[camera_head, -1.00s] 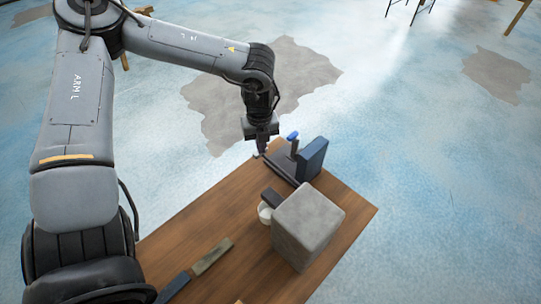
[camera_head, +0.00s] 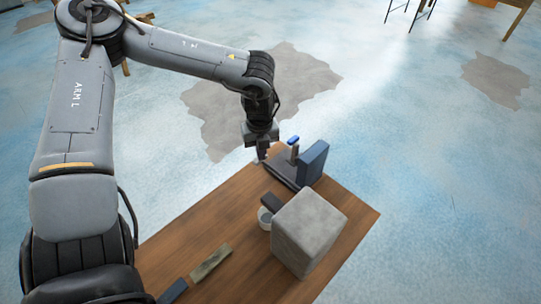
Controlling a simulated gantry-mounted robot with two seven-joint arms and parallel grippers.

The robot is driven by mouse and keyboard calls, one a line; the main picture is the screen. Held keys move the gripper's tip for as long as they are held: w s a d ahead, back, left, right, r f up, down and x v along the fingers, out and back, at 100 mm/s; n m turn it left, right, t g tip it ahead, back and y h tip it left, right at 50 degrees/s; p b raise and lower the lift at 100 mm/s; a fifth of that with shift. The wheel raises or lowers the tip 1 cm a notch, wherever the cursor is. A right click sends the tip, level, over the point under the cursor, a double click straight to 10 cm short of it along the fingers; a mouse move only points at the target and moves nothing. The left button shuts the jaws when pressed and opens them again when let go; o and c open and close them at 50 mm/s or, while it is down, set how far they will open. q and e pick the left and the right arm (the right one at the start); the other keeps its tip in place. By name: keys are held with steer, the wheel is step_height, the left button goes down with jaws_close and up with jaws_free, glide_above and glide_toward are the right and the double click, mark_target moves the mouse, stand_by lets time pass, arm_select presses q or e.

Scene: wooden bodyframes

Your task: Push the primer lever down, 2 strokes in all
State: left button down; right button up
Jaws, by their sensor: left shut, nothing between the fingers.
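The primer device stands at the far end of the wooden table. It has a dark flat base, an upright blue block (camera_head: 313,161) and a lever with a bright blue tip (camera_head: 293,140). The lever tip stands up, left of the blue block. My left gripper (camera_head: 262,156) is shut and empty, pointing down at the left end of the device, left of the lever. I cannot tell whether its fingertips touch anything. My right gripper is not in view.
A large grey block (camera_head: 308,232) stands on the wooden table (camera_head: 215,215). A greenish bar (camera_head: 211,263) and a dark blue bar (camera_head: 173,291) lie near the front left.

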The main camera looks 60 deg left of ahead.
arm_select(q)
steer(key=shift+r+p, duration=1.5)
steer(key=shift+r, duration=1.25)
steer(key=shift+f, duration=0.2)
steer(key=shift+f+b, duration=2.9)
steer(key=shift+f, duration=0.2)
steer(key=shift+r, duration=0.1)
steer(key=shift+r+p, duration=2.15)
steer(key=shift+r, duration=1.05)
